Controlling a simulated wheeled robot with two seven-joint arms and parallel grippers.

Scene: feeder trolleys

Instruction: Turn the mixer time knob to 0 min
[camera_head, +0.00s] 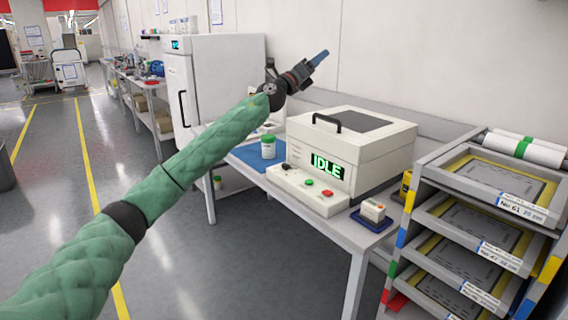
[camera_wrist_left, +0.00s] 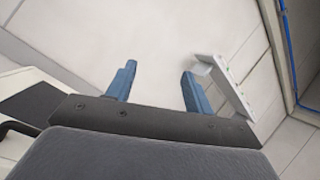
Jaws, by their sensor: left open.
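The mixer (camera_head: 350,150) is a white box with a dark lid panel and a black handle, standing on the bench. Its display reads IDLE in green. On its sloped front panel (camera_head: 295,188) sit a black knob (camera_head: 285,167), a green button (camera_head: 309,182) and a red button (camera_head: 327,193). The knob's setting is too small to read. My left gripper (camera_head: 322,56) is raised above and behind the mixer's left side, empty and apart from it. In the left wrist view its two blue fingers (camera_wrist_left: 157,88) are spread apart, with wall beyond. My right gripper is not in view.
A white jar with a green lid (camera_head: 268,147) stands on a blue mat left of the panel. A small device on a blue tray (camera_head: 372,212) is at the bench's right corner. A rack of labelled trays (camera_head: 480,220) stands right. Open floor lies left.

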